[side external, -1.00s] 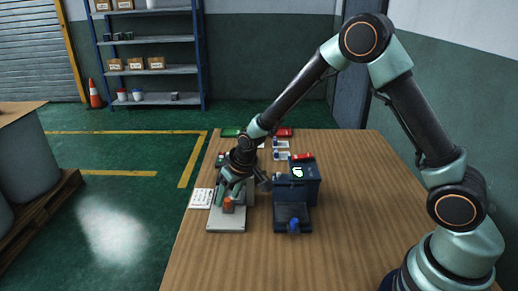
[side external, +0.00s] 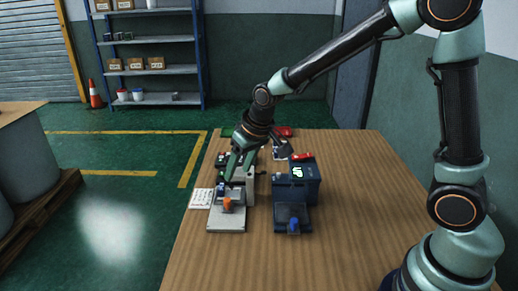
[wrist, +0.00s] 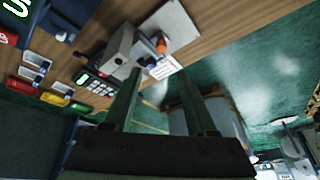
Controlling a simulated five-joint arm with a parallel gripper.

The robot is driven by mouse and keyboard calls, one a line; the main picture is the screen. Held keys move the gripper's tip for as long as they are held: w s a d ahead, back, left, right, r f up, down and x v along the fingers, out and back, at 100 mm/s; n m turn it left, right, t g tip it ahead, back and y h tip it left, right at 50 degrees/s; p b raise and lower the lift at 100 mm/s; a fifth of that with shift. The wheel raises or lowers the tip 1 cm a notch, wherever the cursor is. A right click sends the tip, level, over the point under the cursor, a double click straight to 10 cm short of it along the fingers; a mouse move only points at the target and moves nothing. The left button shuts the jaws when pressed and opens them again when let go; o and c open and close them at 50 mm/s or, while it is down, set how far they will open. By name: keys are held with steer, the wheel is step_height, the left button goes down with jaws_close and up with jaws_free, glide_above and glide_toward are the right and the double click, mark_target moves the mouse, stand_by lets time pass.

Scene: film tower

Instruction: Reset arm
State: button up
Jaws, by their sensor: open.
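My gripper (side external: 229,170) is open and empty, just above and behind the light grey device in the side view. In the wrist view its two green fingers (wrist: 160,78) are spread apart with nothing between them. The grey device (side external: 249,186) stands upright on a pale flat plate (side external: 227,220), with an orange part (side external: 227,206) at its front. The wrist view also shows the grey device (wrist: 117,46) and the orange part (wrist: 161,46). My gripper partly hides the grey device's upper left side in the side view.
A dark blue device (side external: 305,184) with a green display stands to the right, a blue piece (side external: 293,227) at its front. A printed white sheet (side external: 201,199) lies at the left edge. Small coloured items and a keypad device (wrist: 95,83) sit behind. The table's right side is clear.

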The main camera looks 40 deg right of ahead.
steer(key=s+d+r, duration=0.3)
steer(key=s+r, duration=0.2)
steer(key=s, duration=0.3)
steer(key=s+d+r+t, duration=0.1)
steer(key=s+d+r, duration=0.2)
steer(key=s+r, duration=0.2)
steer(key=s, duration=0.3)
steer(key=shift+s+d+r+h, duration=0.2)
steer(key=shift+s+h, duration=0.1)
steer(key=shift+s, duration=0.05)
